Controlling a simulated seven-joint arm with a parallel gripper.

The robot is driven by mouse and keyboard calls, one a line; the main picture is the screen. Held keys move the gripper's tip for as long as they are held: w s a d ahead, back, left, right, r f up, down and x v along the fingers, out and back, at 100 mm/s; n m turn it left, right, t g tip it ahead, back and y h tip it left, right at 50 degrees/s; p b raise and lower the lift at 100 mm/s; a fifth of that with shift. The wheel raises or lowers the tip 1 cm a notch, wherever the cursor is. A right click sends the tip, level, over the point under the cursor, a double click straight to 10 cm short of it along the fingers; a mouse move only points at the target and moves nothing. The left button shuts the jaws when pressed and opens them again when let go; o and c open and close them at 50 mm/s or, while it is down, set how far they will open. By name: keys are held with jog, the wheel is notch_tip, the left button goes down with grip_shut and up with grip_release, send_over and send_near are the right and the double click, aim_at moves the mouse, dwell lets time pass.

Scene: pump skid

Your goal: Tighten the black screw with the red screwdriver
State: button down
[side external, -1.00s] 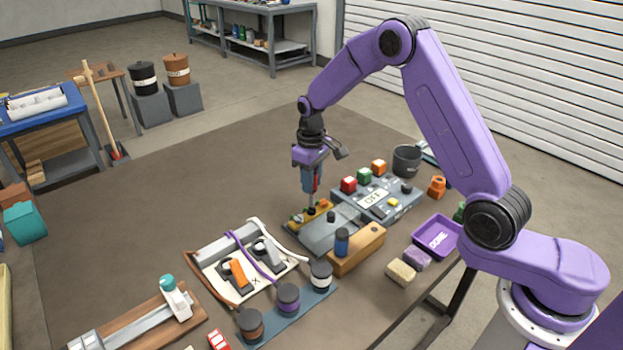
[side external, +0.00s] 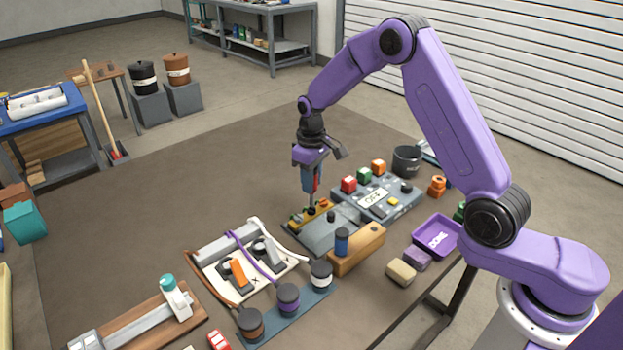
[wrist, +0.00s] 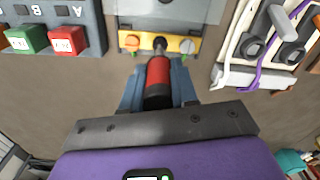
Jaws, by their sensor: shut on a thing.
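My gripper (side external: 312,182) points down and is shut on the red screwdriver (wrist: 158,78), with a blue finger on each side of its handle. In the side external view, the red handle (side external: 317,184) shows between the fingers. The metal shaft reaches down to the middle of the yellow strip (side external: 319,212), where a dark screw head (side external: 311,211) shows at the tip. In the wrist view, the tip covers most of that middle screw on the yellow strip (wrist: 174,43). An orange screw (wrist: 131,42) is on one side and a grey screw (wrist: 187,46) on the other.
A control box (side external: 376,203) with coloured blocks stands beside the strip. A wooden block (side external: 357,250) holding a blue cylinder (side external: 342,240) is in front. A white cable board (side external: 215,268) lies to the left, and a purple tray (side external: 437,236) is at right.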

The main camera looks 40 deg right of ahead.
jog(key=shift+f, duration=0.75)
dwell(0.8)
jog(key=m, duration=0.4)
dwell(0.4)
jog(key=shift+r, duration=2.45)
